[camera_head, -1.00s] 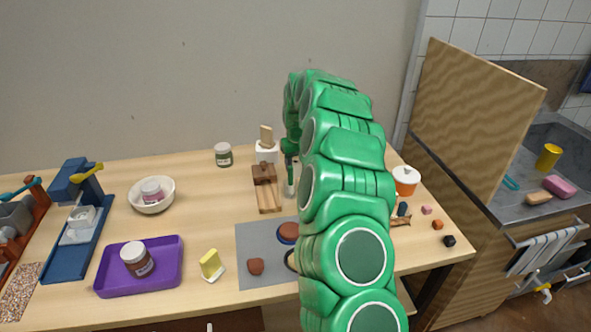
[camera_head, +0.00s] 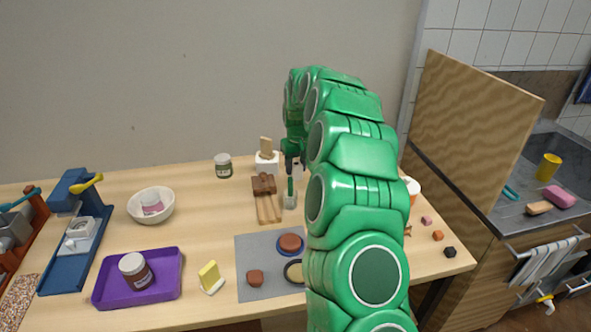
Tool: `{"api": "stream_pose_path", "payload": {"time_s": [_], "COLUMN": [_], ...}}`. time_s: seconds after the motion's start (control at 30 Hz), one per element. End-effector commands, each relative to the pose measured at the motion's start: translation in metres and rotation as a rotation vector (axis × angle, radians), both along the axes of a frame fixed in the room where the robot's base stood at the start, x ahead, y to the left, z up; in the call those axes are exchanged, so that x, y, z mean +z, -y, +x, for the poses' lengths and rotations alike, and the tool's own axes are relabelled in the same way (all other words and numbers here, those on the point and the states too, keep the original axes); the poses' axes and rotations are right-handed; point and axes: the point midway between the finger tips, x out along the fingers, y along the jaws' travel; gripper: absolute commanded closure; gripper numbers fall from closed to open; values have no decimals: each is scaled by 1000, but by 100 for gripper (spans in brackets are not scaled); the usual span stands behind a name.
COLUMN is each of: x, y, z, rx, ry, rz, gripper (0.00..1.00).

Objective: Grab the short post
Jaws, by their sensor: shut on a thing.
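The short post (camera_head: 290,187) appears as a slim green upright piece with a small pale base (camera_head: 290,202), right of the wooden board in the middle of the table. My gripper (camera_head: 293,169) is directly above it, fingers pointing down, and shut on its top end. The contact is small and dark in this view, and I cannot tell whether the base touches the table. My arm hides the table to the right of it.
A wooden board with a brown block (camera_head: 264,184) lies close left. A white holder (camera_head: 266,163) and a jar (camera_head: 223,166) stand behind. A grey mat (camera_head: 253,248) is in front. A purple tray (camera_head: 164,290) and bowl (camera_head: 136,211) are farther left. An upright panel (camera_head: 470,130) stands right.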

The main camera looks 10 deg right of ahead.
Motion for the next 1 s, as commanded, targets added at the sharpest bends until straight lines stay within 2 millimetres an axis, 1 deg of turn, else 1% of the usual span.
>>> {"api": "stream_pose_path", "payload": {"time_s": [0.37, 0.8, 1.0], "x": [44, 67, 76], "y": [-1, -3, -4], "z": [-37, -91, -110], "rx": [0, 1, 0], "ry": [0, -2, 0], "rz": [0, -1, 0], "gripper": [90, 90, 90]}}
